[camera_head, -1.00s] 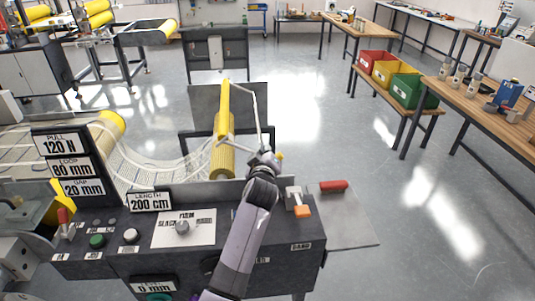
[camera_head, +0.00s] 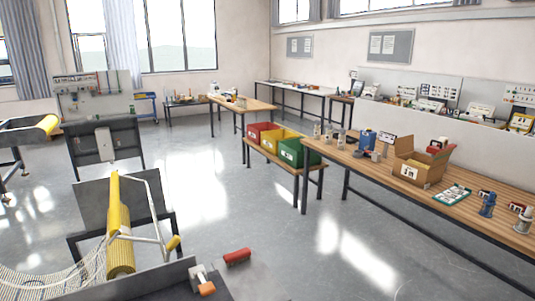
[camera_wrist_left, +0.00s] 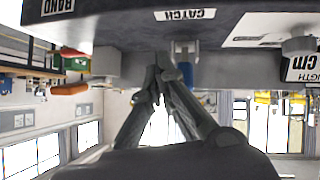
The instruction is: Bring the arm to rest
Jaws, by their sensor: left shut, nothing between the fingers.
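My left gripper (camera_wrist_left: 160,74) shows only in the left wrist view, which is upside down. Its dark fingers meet at the tips, shut and empty. They are close to the dark machine panel (camera_wrist_left: 120,32) with the "CATCH" and "BAND" labels; whether they touch it I cannot tell. In the head view no arm or gripper shows. My right gripper is out of view.
The machine's yellow roller (camera_head: 120,230), white frame (camera_head: 157,205), orange-tipped lever (camera_head: 206,288) and red handle (camera_head: 237,256) are at the lower left. Red (camera_head: 262,135), yellow (camera_head: 277,142) and green (camera_head: 298,153) bins stand by a long wooden table (camera_head: 470,215). The middle floor is clear.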

